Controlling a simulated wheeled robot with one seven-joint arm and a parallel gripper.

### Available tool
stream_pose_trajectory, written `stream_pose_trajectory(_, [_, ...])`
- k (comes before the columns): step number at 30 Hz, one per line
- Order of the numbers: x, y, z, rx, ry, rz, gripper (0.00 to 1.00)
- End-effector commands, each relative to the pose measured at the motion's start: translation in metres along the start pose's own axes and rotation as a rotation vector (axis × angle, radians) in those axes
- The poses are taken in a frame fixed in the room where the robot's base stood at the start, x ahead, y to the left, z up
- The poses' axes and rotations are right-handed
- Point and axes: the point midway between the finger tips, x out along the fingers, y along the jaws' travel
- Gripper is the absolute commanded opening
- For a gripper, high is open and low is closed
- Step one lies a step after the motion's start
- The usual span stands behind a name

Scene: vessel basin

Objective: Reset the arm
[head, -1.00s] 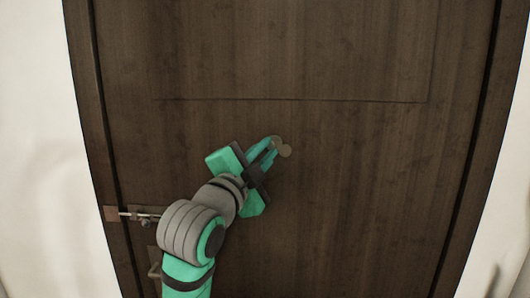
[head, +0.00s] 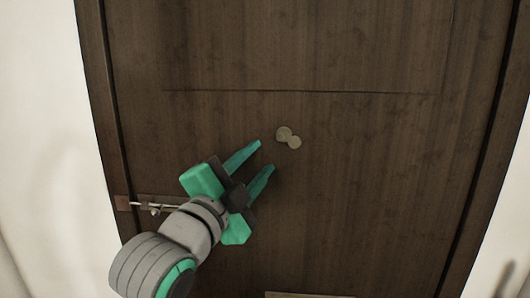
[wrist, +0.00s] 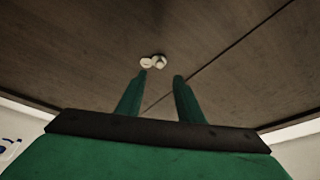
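My gripper (head: 264,157) is open and empty in front of a dark wooden door (head: 350,190). Its two green fingers are spread apart and point up and to the right. A small round metal fitting of two discs (head: 288,137) sits on the door, just beyond the fingertips and apart from them. In the wrist view the fitting (wrist: 153,62) shows past the tips of the fingers (wrist: 160,78).
A metal slide bolt (head: 150,207) is at the left edge of the door, close to my arm. Pale walls (head: 35,130) stand on both sides. A light strip (head: 300,295) shows at the bottom. The door face to the right is clear.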

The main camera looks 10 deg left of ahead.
Motion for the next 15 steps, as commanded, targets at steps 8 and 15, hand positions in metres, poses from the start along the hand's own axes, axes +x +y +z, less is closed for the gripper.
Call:
stream_pose_trajectory(8, [-0.019, 0.000, 0.001, 0.000, -0.001, 0.001, 0.34])
stream_pose_trajectory(15, [-0.020, -0.001, 0.002, 0.000, -0.004, -0.001, 0.34])
